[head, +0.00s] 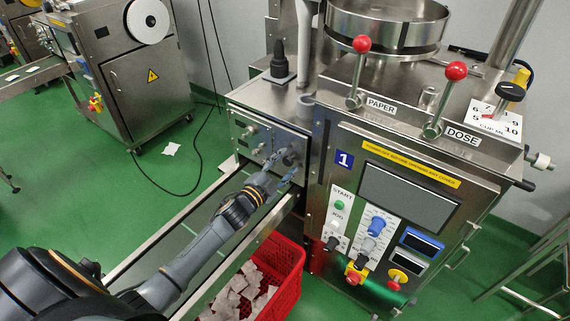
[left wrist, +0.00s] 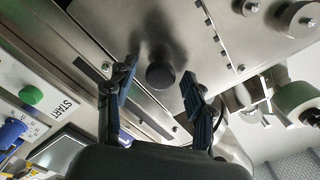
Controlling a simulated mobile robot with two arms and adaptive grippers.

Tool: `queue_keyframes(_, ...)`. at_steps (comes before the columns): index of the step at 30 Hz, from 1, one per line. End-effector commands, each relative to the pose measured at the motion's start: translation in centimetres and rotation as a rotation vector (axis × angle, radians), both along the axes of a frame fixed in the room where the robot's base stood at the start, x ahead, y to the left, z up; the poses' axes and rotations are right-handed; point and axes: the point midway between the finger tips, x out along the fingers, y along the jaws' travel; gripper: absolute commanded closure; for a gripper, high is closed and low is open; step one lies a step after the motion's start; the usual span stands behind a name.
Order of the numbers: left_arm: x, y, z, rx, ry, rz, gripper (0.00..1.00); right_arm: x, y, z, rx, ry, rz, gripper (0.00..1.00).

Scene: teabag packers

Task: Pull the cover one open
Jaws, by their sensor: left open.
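The cover (head: 252,139) is a flat steel panel on the left side of the machine marked 1. It also shows in the left wrist view (left wrist: 165,25), with a dark round knob (left wrist: 160,75) on it. The cover looks closed. My left gripper (head: 284,168) is in front of the cover's right part. In the left wrist view its open fingers (left wrist: 158,88) stand to the left and right of the knob, with gaps on both sides. Whether a finger touches the cover I cannot tell. My right gripper is in neither view.
The machine's front has a control panel (head: 408,190) and two red-knobbed levers, PAPER (head: 361,44) and DOSE (head: 456,71). A red crate (head: 292,288) with teabags stands below my left arm. A conveyor (head: 143,266) runs underneath.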

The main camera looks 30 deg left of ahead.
Motion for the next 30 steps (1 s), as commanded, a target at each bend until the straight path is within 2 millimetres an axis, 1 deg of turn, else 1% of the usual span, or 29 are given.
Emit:
queue_keyframes(3,0.0,0.0,0.0,0.0,0.0,0.0,0.47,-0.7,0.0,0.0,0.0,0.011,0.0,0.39)
queue_keyframes(6,0.0,0.0,0.0,0.0,0.0,0.0,0.47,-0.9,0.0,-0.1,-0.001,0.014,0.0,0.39)
queue_keyframes(8,0.0,0.0,0.0,0.0,0.0,0.0,0.59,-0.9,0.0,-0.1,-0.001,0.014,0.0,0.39)
queue_keyframes(9,0.0,0.0,0.0,0.0,0.0,0.0,0.67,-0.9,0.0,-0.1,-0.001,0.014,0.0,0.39)
queue_keyframes(11,0.0,0.0,0.0,0.0,0.0,0.0,0.8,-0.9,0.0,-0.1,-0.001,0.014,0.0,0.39)
queue_keyframes(12,0.0,0.0,0.0,0.0,0.0,0.0,0.88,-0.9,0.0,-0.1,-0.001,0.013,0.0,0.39)
queue_keyframes(14,0.0,0.0,0.0,0.0,0.0,0.0,1.0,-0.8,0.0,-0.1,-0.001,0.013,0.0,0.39)
queue_keyframes(23,-0.2,0.1,0.0,0.002,0.0,-0.008,1.0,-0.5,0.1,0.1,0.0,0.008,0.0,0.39)
queue_keyframes(26,-0.7,0.4,0.1,0.005,0.0,-0.026,1.0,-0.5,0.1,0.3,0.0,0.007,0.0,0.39)
queue_keyframes(30,-2.1,1.1,0.1,0.009,0.001,-0.084,1.0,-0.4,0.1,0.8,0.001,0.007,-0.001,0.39)
